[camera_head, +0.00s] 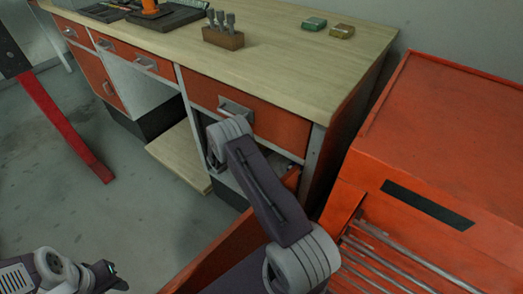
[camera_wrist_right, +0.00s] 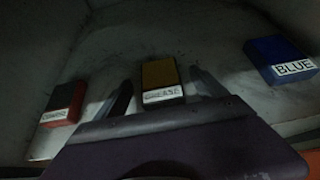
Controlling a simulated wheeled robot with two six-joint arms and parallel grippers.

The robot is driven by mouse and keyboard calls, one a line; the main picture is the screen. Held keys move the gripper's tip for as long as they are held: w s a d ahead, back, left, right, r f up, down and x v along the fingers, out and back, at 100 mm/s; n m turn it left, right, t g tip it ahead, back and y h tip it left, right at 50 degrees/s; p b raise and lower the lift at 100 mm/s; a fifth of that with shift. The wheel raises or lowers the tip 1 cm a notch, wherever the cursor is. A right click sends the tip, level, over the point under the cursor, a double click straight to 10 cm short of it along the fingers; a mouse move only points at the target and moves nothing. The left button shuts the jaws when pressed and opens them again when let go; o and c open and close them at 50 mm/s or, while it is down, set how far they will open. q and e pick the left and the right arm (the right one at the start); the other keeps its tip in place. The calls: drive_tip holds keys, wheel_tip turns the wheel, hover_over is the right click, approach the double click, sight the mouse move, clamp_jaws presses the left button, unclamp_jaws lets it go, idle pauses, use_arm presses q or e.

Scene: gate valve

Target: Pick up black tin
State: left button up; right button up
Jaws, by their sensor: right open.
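My right gripper (camera_wrist_right: 162,92) is open in the right wrist view, inside a dim, pale-floored space. Its two fingers stand either side of a brown-yellow tin with a white label (camera_wrist_right: 161,80), with gaps showing. A red tin with a dark top and white label (camera_wrist_right: 64,103) lies to the left. A blue tin labelled BLUE (camera_wrist_right: 281,60) lies to the right. I cannot make out a plainly black tin. In the head view my right arm reaches to the workbench, and its gripper is hidden. My left arm shows at the lower left, its jaws unclear.
The wooden-topped workbench (camera_head: 290,70) has orange drawers and an open space below. On it are a small wooden block with metal pieces (camera_head: 223,38), a green tin (camera_head: 314,23) and a yellowish tin (camera_head: 342,31). An orange tool cabinet (camera_head: 450,120) stands close at right.

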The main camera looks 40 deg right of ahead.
drive_tip(key=shift+w+d+f, duration=0.15)
drive_tip(key=shift+d+f, duration=0.1)
drive_tip(key=shift+d, duration=0.25)
drive_tip(key=shift+a+r, duration=0.1)
drive_tip(key=c, duration=1.7)
drive_tip(key=shift+r+p, duration=0.5)
drive_tip(key=shift+p, duration=0.05)
drive_tip(key=s+a+p, duration=0.1)
drive_tip(key=a, duration=0.4)
drive_tip(key=s+a, duration=0.2)
drive_tip(key=a, duration=0.4)
drive_tip(key=s+a+p, duration=0.1)
drive_tip(key=s+a, duration=0.1)
drive_tip(key=a, duration=0.4)
drive_tip(key=shift+a+f+p, duration=0.15)
drive_tip(key=shift+f+p, duration=0.1)
drive_tip(key=shift+p, duration=0.1)
